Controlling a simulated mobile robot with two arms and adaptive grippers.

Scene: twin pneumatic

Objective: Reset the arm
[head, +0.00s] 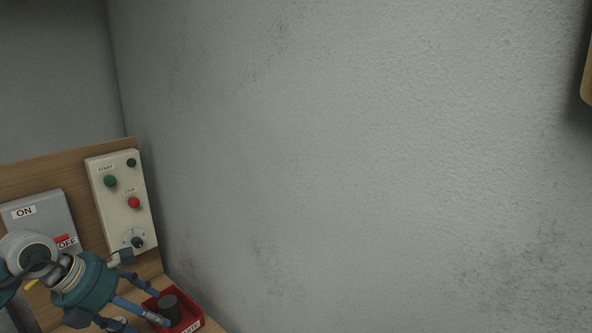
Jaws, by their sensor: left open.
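My left arm comes in at the bottom left. Its teal and blue left gripper (158,306) is open, with its two fingers apart and pointing to the lower right. A dark grey cylinder (170,307) stands in a red tray (189,327) by the fingertips. I cannot tell whether the fingers touch it. My right gripper is out of view.
A cream control panel (116,199) with a green START button (110,182), a red STOP button (134,203) and a dial (138,242) is on a wooden board (68,172). A grey ON/OFF box (48,222) is partly hidden by my arm. A bare wall (350,160) fills the right.

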